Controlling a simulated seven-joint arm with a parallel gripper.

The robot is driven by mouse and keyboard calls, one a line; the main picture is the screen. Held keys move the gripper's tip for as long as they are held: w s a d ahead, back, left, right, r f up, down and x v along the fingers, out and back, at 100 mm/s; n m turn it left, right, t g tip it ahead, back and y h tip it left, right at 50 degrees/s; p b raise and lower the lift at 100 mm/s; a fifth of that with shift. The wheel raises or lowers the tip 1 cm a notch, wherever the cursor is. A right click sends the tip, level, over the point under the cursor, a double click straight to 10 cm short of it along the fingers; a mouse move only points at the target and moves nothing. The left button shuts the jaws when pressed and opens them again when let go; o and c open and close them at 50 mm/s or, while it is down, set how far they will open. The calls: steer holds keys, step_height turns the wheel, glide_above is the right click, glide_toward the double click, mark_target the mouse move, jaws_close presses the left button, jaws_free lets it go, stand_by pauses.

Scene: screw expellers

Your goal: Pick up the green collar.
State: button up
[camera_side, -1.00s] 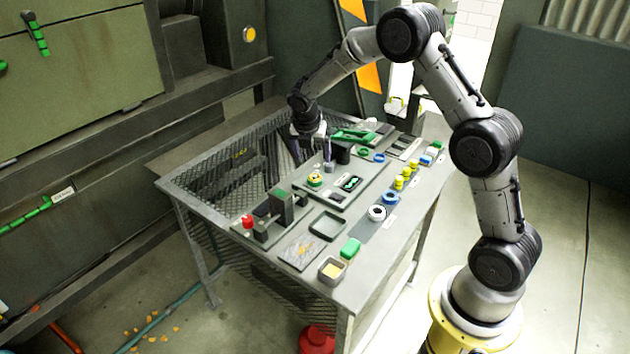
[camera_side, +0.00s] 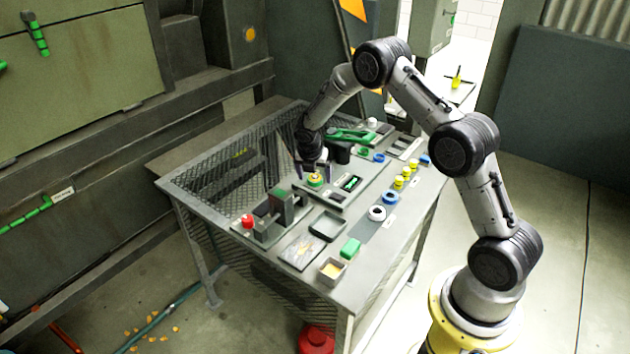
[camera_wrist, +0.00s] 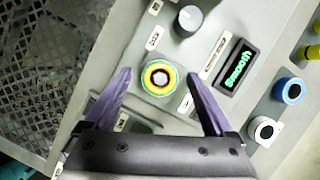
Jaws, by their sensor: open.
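The green collar (camera_wrist: 149,88) is a round ring with a yellow ring and a pale hex centre inside it. It sits on a grey panel, and it also shows in the side view (camera_side: 315,181). My gripper (camera_wrist: 158,75) is open and empty. In the wrist view its two purple fingers lie to the left and right of the collar, with gaps on both sides. In the side view my gripper (camera_side: 313,169) is right over the collar; I cannot tell the exact height.
A blue ring (camera_wrist: 291,91) and a white ring (camera_wrist: 264,131) lie to the right. A grey block (camera_side: 283,205) stands in front. Mesh (camera_wrist: 45,80) lies left.

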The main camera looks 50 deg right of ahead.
jaws_close()
stand_by(0.4)
steer(key=shift+r, duration=0.1)
